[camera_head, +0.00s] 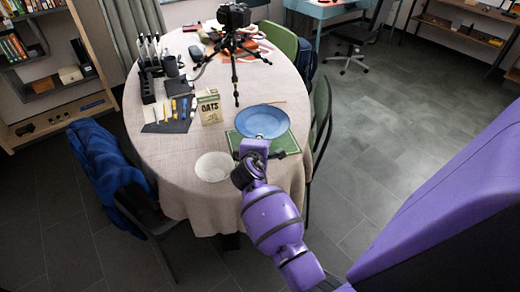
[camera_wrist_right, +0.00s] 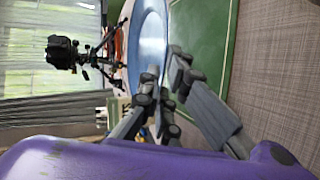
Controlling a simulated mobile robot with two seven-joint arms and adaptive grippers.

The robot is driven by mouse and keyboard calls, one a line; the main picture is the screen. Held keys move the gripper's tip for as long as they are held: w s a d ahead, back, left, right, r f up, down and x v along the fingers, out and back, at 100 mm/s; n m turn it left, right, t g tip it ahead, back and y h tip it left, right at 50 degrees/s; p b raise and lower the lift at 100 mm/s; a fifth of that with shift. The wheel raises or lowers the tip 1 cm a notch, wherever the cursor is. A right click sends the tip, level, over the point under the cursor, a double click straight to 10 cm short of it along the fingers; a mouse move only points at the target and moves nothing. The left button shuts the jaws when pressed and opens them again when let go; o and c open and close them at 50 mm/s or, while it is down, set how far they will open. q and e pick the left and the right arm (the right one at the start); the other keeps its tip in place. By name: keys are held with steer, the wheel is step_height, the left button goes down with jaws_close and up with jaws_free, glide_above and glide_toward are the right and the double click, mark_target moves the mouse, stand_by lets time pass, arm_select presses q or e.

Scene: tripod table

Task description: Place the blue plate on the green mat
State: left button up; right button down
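The blue plate (camera_head: 262,121) is at the right side of the table, face up. It overlaps the far part of the green mat (camera_head: 288,144); whether it touches the mat I cannot tell. My right gripper (camera_head: 256,148) is at the plate's near rim, over the mat. In the right wrist view the plate (camera_wrist_right: 150,42) passes between the two fingers (camera_wrist_right: 165,80), one on each side of its rim, and the green mat (camera_wrist_right: 213,60) lies beyond the lower finger. The gripper looks shut on the rim. My left gripper is not in view.
A green chair (camera_head: 321,112) is close to the table's right edge. The table's left front (camera_head: 175,165) is clear.

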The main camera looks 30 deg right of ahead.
step_height(320, 180, down, 4)
steer(key=shift+s+r, duration=0.1)
steer(key=shift+r, duration=0.15)
steer(key=shift+f+b, duration=0.75)
steer(key=shift+f, duration=1.55)
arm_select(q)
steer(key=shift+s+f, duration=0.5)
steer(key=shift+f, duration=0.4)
arm_select(e)
steer(key=shift+r, duration=0.15)
steer(key=c, duration=2.3)
jaws_free()
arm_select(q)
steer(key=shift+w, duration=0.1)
arm_select(e)
steer(key=shift+o, duration=0.2)
